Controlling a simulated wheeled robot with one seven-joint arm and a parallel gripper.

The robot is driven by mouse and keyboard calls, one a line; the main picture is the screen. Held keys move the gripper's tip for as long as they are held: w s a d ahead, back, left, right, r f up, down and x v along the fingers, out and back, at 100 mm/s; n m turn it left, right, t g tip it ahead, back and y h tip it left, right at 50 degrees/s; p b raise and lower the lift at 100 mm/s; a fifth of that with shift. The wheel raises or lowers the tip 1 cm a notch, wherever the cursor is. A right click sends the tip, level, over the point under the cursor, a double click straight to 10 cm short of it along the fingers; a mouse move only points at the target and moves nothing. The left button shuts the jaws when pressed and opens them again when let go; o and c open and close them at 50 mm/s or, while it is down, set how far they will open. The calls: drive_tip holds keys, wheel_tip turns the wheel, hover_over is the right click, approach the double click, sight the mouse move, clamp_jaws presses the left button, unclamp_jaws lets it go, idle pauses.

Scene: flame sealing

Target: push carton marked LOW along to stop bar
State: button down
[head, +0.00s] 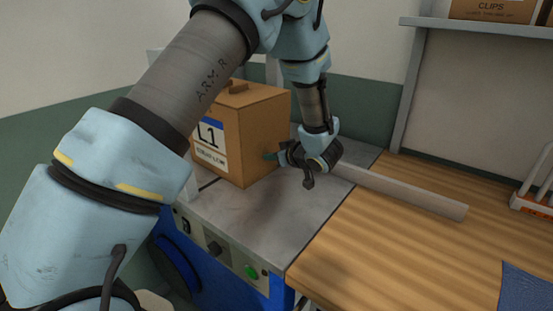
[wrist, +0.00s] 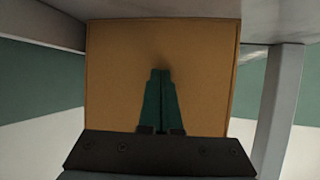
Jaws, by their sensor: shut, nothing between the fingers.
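The brown carton (head: 250,135) stands upright on the grey metal top of a blue machine. Its white label (head: 211,143) reads L1, with smaller print below that seems to end in LOW. My gripper (head: 270,156) is shut and empty, its teal fingertips at the carton's right face. In the wrist view the shut fingers (wrist: 160,75) point straight at the carton's plain face (wrist: 205,70); they look close to it or touching. A long pale grey bar (head: 410,191) lies to the right of my gripper; I cannot tell whether it is the stop bar.
The grey machine top (head: 270,225) is clear in front of the carton. A wooden table (head: 370,250) adjoins it on the right. A pale upright (head: 187,185) stands left of the carton, partly behind my arm. A shelf with a CLIPS box (head: 490,10) is at the upper right.

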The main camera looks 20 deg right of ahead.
sight(263, 153)
drive_tip(key=shift+w+a, duration=0.45)
drive_tip(key=shift+w, duration=0.35)
drive_tip(key=shift+w+a, duration=0.4)
drive_tip(key=shift+w, duration=0.35)
drive_tip(key=shift+s+d+p, duration=0.25)
drive_tip(key=shift+s+d, duration=0.25)
drive_tip(key=shift+s, duration=0.4)
drive_tip(key=shift+s+d+p, duration=0.3)
drive_tip(key=shift+s+d, duration=0.2)
drive_tip(key=shift+s, duration=0.4)
drive_tip(key=shift+s+d+p, duration=0.25)
drive_tip(key=shift+s+d, duration=0.25)
drive_tip(key=shift+s, duration=0.4)
